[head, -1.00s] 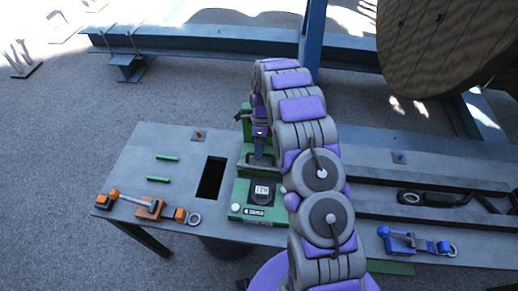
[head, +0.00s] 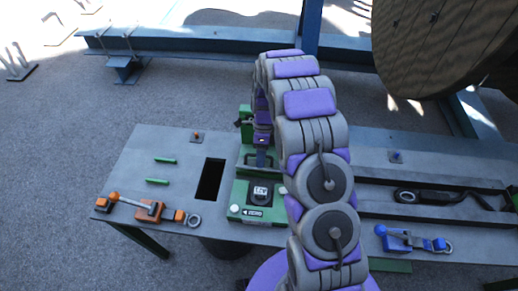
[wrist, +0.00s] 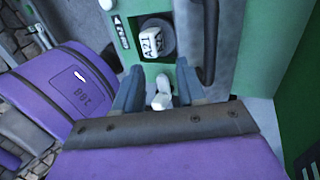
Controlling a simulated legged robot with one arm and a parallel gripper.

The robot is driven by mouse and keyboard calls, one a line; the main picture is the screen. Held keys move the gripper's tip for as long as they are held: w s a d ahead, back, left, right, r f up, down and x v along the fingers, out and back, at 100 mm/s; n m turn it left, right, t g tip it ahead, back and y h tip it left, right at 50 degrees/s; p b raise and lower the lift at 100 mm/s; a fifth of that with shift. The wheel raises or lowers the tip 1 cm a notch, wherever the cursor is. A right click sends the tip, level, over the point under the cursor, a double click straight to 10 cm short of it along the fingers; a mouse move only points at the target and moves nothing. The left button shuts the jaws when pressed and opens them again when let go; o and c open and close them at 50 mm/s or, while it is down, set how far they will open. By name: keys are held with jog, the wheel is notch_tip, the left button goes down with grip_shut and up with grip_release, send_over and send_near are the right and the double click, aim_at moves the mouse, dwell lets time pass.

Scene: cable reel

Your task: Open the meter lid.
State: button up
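The green meter (head: 237,210) sits on the workbench, partly hidden by my arm. Its dark round dial with a white marked face (head: 261,191) shows, with a ZERO label on the front. In the wrist view the meter body (wrist: 245,40) is seen close up, with the dial (wrist: 154,40) and a dark curved handle (wrist: 207,45). My gripper (wrist: 158,88) is open, its two blue-grey fingers on either side of a small white knob (wrist: 162,92). I cannot tell if they touch it. The lid's edge is not clear.
The bench (head: 150,165) has a rectangular hole (head: 210,178) left of the meter. An orange clamp tool (head: 150,209) lies at the left, a blue one (head: 408,240) at the right. A large wooden reel (head: 440,45) is behind.

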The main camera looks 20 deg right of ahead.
jog(key=s+r, duration=0.1)
jog(key=s, duration=0.9)
jog(key=shift+s+a+p, duration=0.15)
jog(key=shift+a+p, duration=0.05)
jog(key=shift+p, duration=0.2)
